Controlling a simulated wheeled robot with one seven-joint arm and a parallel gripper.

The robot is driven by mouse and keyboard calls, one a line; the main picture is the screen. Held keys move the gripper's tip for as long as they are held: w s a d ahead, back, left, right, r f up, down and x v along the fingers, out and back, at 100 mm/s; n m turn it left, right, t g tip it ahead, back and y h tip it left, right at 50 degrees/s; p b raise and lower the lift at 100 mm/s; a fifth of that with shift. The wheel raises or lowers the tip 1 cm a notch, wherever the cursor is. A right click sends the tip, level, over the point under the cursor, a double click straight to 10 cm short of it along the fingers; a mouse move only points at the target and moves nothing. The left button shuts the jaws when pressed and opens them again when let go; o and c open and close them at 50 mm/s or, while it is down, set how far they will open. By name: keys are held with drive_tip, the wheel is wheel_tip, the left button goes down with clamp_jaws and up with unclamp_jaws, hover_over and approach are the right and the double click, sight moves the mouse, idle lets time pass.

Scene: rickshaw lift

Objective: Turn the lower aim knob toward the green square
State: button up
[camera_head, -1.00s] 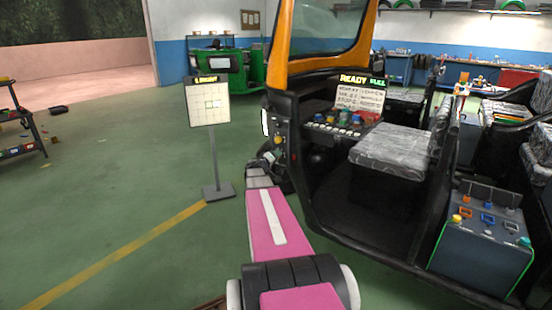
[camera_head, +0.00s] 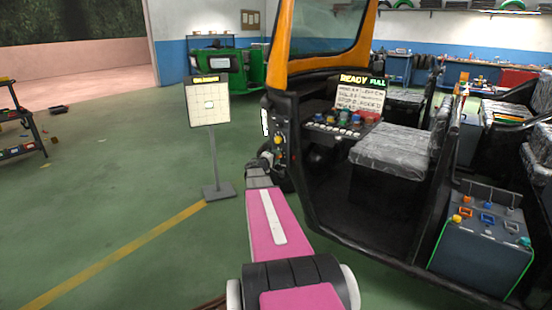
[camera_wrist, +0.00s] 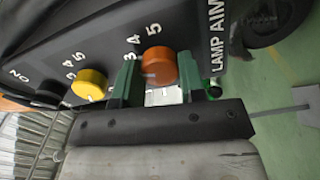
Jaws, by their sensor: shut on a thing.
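The orange aim knob (camera_wrist: 159,62) sits at the "LAMP AIM" end of the dark panel (camera_wrist: 190,45). My gripper (camera_wrist: 157,88) has one green finger on each side of this knob and is shut on it. A yellow knob (camera_wrist: 88,84) is beside it, left of the fingers. In the head view my gripper is at the black front panel (camera_head: 279,128) of the rickshaw, and its fingers are too small to make out. The grid board (camera_head: 208,112) on a stand shows a small bright patch near its middle. I cannot make out a green square on it.
A black knob (camera_wrist: 50,92) marked "ON" is further left on the panel. The rickshaw seat (camera_head: 392,152) and a grey box with coloured switches (camera_head: 484,245) are to the right.

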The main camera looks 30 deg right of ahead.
drive_tip(key=o, duration=0.9)
drive_tip(key=shift+s+a, duration=0.1)
drive_tip(key=v, duration=1)
drive_tip(key=shift+s+a, duration=0.1)
drive_tip(key=shift+a, duration=0.2)
drive_tip(key=shift+f, duration=0.1)
drive_tip(key=s+a+f+m+g+y, duration=0.1)
drive_tip(key=s+a+f+g+y, duration=0.1)
drive_tip(key=s+a+f+y, duration=0.2)
drive_tip(key=s+a+f+m+g+y, duration=0.1)
drive_tip(key=s+a+f+y, duration=0.4)
drive_tip(key=a, duration=1.4)
drive_tip(key=s+a+f+g+y, duration=0.3)
drive_tip(key=s+a+f+y, duration=0.2)
drive_tip(key=s+a, duration=0.6)
drive_tip(key=shift+s+a+m+g+y, duration=0.1)
drive_tip(key=shift+s+m+g+y, duration=0.1)
drive_tip(key=shift+y, duration=0.45)
drive_tip(key=shift+s+a+m+g+y, duration=0.1)
drive_tip(key=shift+s+m+g+y, duration=0.1)
drive_tip(key=shift+y, duration=0.45)
